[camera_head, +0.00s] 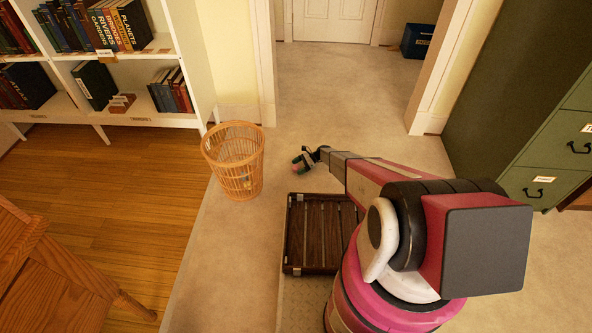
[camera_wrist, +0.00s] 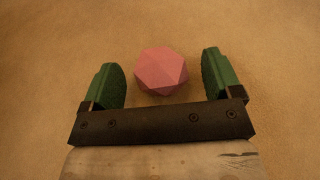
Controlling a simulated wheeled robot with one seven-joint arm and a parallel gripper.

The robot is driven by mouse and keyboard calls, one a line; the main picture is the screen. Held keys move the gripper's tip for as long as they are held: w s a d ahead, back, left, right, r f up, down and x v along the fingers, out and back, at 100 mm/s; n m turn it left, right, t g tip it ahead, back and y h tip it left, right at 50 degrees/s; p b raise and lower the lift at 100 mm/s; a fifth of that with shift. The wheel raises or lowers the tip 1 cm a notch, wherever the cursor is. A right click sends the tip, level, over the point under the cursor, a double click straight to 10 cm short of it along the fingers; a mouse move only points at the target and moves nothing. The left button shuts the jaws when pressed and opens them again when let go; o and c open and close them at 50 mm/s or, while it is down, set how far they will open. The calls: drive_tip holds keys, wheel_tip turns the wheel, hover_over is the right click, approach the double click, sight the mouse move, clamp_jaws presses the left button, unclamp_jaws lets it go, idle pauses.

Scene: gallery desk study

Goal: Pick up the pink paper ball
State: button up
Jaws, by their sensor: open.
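The pink paper ball (camera_wrist: 161,71) is a faceted pink ball on the tan carpet, seen in the wrist view at the upper middle. My gripper (camera_wrist: 165,78) is open, with one green finger on each side of the ball and gaps between the ball and both fingers. In the head view my gripper (camera_head: 301,162) is low over the carpet at the end of my arm, right of the wicker basket.
A bookshelf (camera_head: 137,118) is at the upper left, a green cabinet (camera_head: 555,150) at the right, a wooden desk (camera_head: 50,275) at the lower left. A blue bin (camera_head: 416,42) stands beyond the doorway. Carpet beyond my gripper is clear.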

drive_tip(key=shift+s+a+f, duration=0.1)
drive_tip(key=shift+a+f, duration=0.05)
drive_tip(key=shift+a, duration=0.1)
drive_tip(key=c, duration=1)
drive_tip(key=shift+o, duration=0.2)
